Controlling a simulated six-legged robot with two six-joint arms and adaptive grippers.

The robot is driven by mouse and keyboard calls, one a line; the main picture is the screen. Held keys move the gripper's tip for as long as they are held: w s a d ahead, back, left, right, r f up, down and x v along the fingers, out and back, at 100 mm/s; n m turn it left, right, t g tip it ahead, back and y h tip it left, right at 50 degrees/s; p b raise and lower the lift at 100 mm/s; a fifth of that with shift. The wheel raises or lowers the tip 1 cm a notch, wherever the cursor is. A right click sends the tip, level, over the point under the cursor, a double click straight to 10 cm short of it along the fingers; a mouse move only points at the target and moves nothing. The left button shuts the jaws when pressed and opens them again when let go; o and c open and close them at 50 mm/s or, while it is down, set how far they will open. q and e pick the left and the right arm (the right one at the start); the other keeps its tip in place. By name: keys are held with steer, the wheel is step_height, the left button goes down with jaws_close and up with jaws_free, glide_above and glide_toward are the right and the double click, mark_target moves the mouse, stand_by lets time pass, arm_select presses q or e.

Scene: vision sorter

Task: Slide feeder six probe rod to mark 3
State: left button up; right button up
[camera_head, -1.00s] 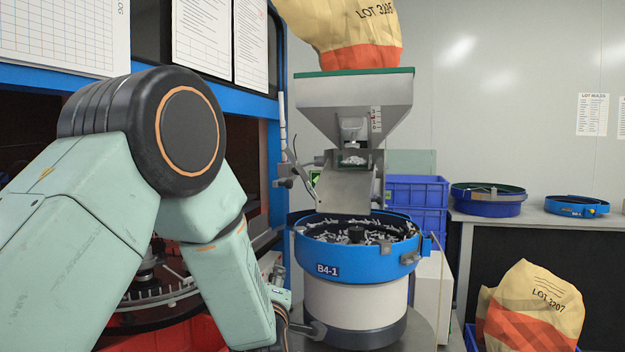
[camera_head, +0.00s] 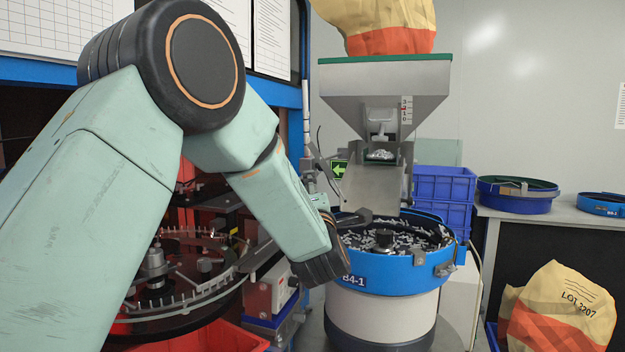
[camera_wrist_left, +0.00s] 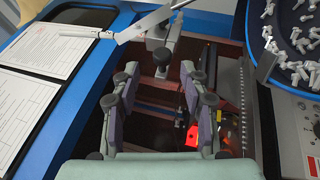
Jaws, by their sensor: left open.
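The feeder is a grey hopper (camera_head: 385,83) above a blue bowl (camera_head: 385,275) labelled B4-1. A small number scale (camera_head: 406,109) with a 3 at its top is on the hopper's right side. A vertical rod with clamps (camera_head: 309,165) stands left of the chute; I cannot tell whether this is the probe rod. My right gripper is not in view.
Small white parts (camera_head: 400,240) fill the bowl. A round sorting plate (camera_head: 180,285) stands behind my left arm. Blue crates (camera_head: 443,187) and a bench with blue bowls (camera_head: 516,194) are right of the feeder. A lot sack (camera_head: 563,305) lies at the lower right.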

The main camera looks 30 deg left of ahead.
arm_select(q)
steer(key=w, duration=0.1)
steer(key=w+a, duration=0.1)
steer(key=w, duration=0.1)
steer(key=w+p, duration=0.1)
steer(key=shift+w+a+r, duration=0.15)
steer(key=shift+a+r, duration=0.15)
steer(key=shift+r, duration=0.05)
steer(key=shift+s+a+r, duration=0.2)
steer(key=shift+s+a, duration=0.05)
steer(key=shift+a, duration=0.25)
steer(key=shift+w+d+f, duration=0.1)
steer(key=shift+w+d, duration=0.05)
steer(key=shift+w, duration=0.1)
steer(key=shift+c, duration=0.3)
steer(key=shift+w+d, duration=0.15)
steer(key=shift+w, duration=0.1)
steer(key=c, duration=0.3)
steer(key=shift+s+a, duration=0.2)
steer(key=shift+s, duration=0.1)
steer(key=c, duration=0.5)
steer(key=shift+d, duration=0.1)
jaws_close()
